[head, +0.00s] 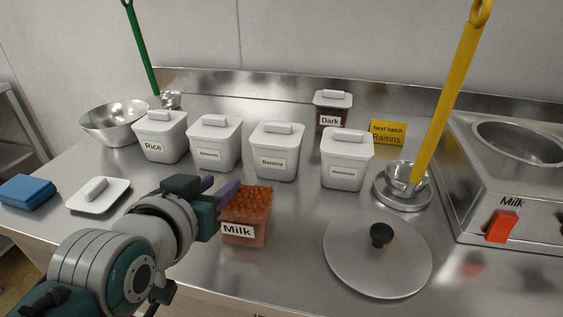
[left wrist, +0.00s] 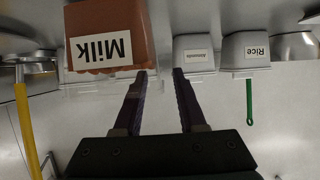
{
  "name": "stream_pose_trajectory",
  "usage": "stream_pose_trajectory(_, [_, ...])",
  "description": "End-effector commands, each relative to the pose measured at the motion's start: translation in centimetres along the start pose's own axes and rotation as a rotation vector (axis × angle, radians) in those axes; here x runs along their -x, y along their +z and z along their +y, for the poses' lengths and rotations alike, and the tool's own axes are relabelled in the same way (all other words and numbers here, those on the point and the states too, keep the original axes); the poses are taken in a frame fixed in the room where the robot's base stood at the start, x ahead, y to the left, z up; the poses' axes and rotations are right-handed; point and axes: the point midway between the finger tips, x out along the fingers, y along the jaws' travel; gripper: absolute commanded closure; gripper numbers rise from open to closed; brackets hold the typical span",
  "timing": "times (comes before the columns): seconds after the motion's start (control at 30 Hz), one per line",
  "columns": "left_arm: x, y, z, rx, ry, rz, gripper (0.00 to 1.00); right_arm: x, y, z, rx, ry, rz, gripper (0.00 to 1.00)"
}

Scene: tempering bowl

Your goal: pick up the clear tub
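The clear tub (head: 255,229) stands on the steel counter, filled with orange-brown pieces and labelled "Milk". Its upside-down label and brown contents also show in the left wrist view (left wrist: 140,38), left of the fingers. My left gripper (head: 222,188) is at the tub's left rear corner in the head view, with its purple fingers near the rim. In the left wrist view the fingers (left wrist: 162,73) are apart with nothing between them. One finger overlaps the tub's rim edge in the picture; I cannot tell whether it touches. My right gripper is not in view.
White lidded tubs (head: 277,158) stand in a row behind. A round steel lid (head: 350,262) lies to the right, near the melter (head: 510,190). A yellow-handled ladle (head: 445,105) stands at right.

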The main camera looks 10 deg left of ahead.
Motion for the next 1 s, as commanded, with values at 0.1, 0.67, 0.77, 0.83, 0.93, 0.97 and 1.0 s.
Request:
stream_pose_trajectory(0.1, [-0.02,-0.01,-0.03,0.000,0.000,0.000,0.60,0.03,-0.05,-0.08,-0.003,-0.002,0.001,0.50])
stream_pose_trajectory(0.67, [0.02,0.01,-0.02,0.000,0.000,0.000,1.00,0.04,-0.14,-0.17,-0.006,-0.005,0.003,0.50])
stream_pose_trajectory(0.77, [0.02,0.01,-0.02,-0.001,0.000,0.000,1.00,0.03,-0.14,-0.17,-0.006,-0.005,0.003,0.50])
stream_pose_trajectory(0.83, [0.02,0.01,-0.02,-0.001,0.000,-0.001,1.00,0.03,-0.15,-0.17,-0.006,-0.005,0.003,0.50])
stream_pose_trajectory(0.93, [0.02,0.02,-0.03,-0.001,0.000,-0.001,1.00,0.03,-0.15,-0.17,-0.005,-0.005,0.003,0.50])
stream_pose_trajectory(0.97, [0.02,0.02,-0.03,-0.001,0.000,-0.001,1.00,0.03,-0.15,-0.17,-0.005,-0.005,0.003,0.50])
stream_pose_trajectory(1.0, [0.02,0.03,-0.03,-0.001,-0.001,-0.001,1.00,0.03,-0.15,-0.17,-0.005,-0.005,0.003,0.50])
